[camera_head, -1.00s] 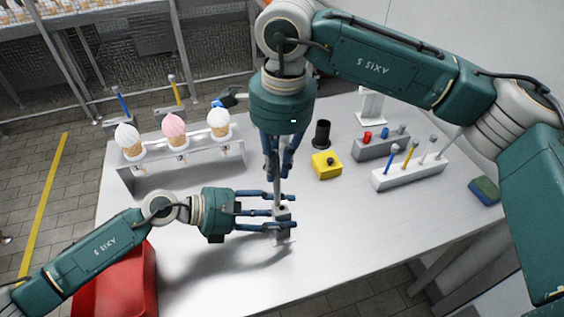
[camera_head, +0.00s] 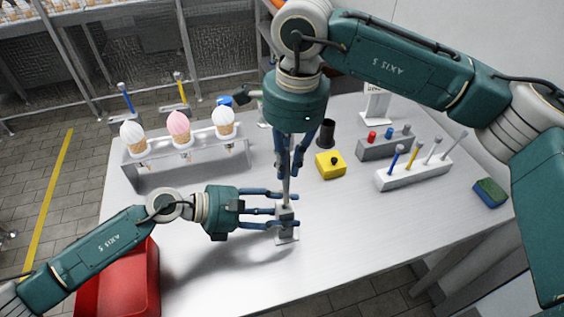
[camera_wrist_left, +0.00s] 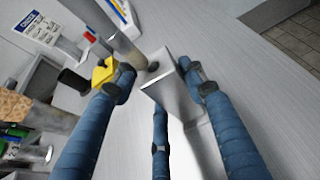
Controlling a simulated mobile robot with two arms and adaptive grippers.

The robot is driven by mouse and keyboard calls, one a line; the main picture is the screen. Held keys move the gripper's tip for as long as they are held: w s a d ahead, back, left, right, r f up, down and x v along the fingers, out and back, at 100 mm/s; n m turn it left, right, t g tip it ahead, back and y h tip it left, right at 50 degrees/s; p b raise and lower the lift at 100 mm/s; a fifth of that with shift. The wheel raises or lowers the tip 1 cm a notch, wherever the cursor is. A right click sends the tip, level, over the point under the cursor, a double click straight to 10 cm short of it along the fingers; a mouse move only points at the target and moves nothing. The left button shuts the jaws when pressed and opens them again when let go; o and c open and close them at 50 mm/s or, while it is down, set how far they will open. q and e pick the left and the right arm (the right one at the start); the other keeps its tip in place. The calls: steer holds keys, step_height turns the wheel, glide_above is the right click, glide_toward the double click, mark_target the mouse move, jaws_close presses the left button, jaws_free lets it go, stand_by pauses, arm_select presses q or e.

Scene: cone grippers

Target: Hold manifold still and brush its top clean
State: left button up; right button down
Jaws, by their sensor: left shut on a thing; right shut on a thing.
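The manifold (camera_head: 287,226) is a small light-grey block standing on the table, front of centre. My left gripper (camera_head: 284,211) reaches it from the left and is shut on it, its blue fingers around its sides. The pale block also shows between the fingers in the left wrist view (camera_wrist_left: 168,92). My right gripper (camera_head: 291,170) points down above it, shut on the upright thin grey brush (camera_head: 287,192). The brush's lower end is at the manifold's top; I cannot tell whether they touch. A grey rod, apparently the brush, shows in the left wrist view (camera_wrist_left: 126,50).
A yellow box (camera_head: 330,165) and black cup (camera_head: 326,133) stand right of the brush. Racks with coloured rods (camera_head: 413,172) are farther right, with a sponge (camera_head: 490,193) at the edge. An ice-cream-cone rack (camera_head: 180,152) is back left; a red bin (camera_head: 122,285) is front left. The table front is clear.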

steer(key=shift+d, duration=0.3)
steer(key=shift+f, duration=0.1)
steer(key=shift+r, duration=3.1)
arm_select(q)
steer(key=o, duration=1.7)
arm_select(e)
steer(key=shift+w, duration=0.1)
arm_select(q)
steer(key=shift+o, duration=0.2)
steer(key=o, duration=0.5)
